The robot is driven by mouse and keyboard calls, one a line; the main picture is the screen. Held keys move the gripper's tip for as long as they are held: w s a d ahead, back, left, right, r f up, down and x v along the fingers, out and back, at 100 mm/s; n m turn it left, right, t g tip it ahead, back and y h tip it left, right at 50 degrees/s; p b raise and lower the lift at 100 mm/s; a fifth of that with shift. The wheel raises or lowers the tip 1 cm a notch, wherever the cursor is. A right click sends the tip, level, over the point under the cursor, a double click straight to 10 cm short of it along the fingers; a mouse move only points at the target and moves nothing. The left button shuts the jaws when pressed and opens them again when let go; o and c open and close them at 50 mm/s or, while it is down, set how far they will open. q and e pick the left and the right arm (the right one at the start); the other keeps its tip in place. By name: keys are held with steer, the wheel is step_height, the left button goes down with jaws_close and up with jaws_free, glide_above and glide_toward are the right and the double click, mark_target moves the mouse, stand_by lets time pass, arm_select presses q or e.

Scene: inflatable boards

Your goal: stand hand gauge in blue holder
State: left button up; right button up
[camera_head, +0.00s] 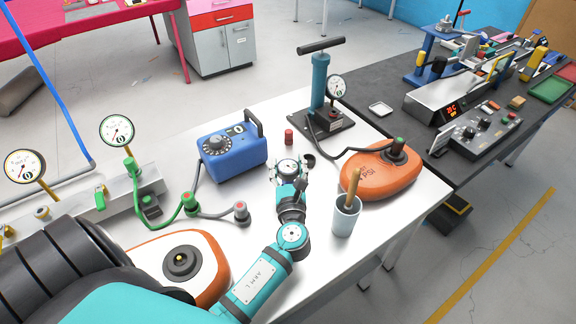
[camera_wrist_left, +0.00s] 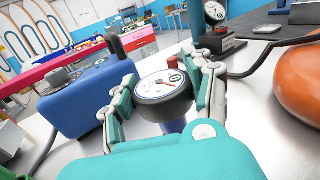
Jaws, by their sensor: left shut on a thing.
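The hand gauge (camera_head: 288,167) has a round white dial with a dark rim. My left gripper (camera_head: 289,172) is shut on it above the white table, near the middle. In the left wrist view the gauge (camera_wrist_left: 163,88) sits between the two fingers (camera_wrist_left: 165,90), dial facing up and towards the camera. A dark blue piece (camera_wrist_left: 173,126) shows just below it; I cannot tell whether this is its stem or a holder. A pale blue cup (camera_head: 345,218) with a wooden-handled tool in it stands to the right of my left wrist. My right gripper is not seen.
A blue box with a dial (camera_head: 232,150) stands left of the gauge. A small red cylinder (camera_head: 289,136) and a hand pump (camera_head: 320,95) are behind it. An orange inflatable (camera_head: 380,174) lies to the right. A hose with coloured fittings (camera_head: 190,205) runs at left.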

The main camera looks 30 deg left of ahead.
arm_select(q)
steer(key=shift+f+b, duration=0.3)
steer(key=shift+f, duration=0.2)
steer(key=o, duration=1.3)
steer(key=shift+r, duration=0.1)
step_height(320, 180, up, 10)
